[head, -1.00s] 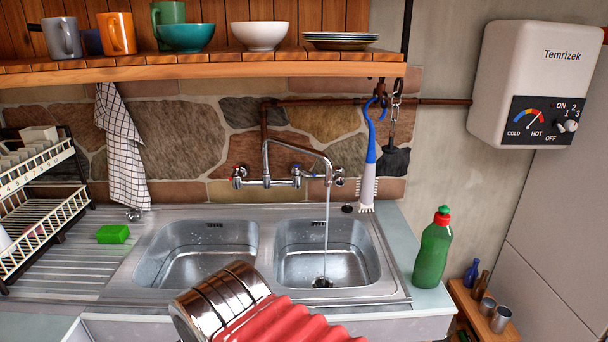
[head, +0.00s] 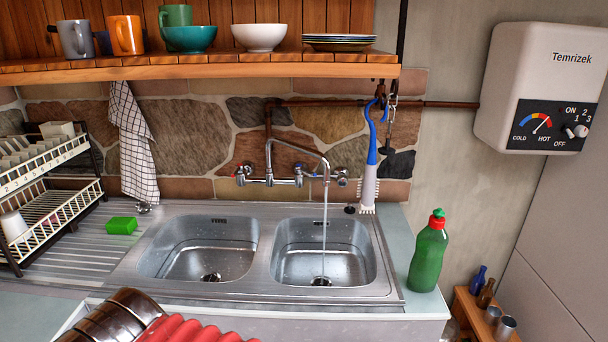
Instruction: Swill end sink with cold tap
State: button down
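The steel double sink (head: 255,288) has a left basin (head: 190,262) and a right basin (head: 345,262). The mixer tap (head: 295,147) stands on the stone wall behind, its spout over the right basin. A thin stream of water (head: 324,235) falls from it near the right basin's drain (head: 320,281). The tap has a left handle (head: 240,173) and a right handle (head: 342,176); their colour marks are too small to tell hot from cold. My arm's metal rings and red bellows show at the bottom left, in front of the sink. My gripper is out of view.
A green bottle (head: 428,255) stands right of the sink. A blue and white brush (head: 370,180) hangs behind it. A green sponge (head: 121,225) and dish rack (head: 60,215) are at left. A shelf (head: 200,67) of crockery overhangs. A water heater (head: 535,85) hangs at right.

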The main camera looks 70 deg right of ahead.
aim_at(299, 168)
jog(key=u, duration=0.6)
jog(key=k, duration=1.95)
jog(key=z, duration=0.8)
jog(key=i, duration=0.55)
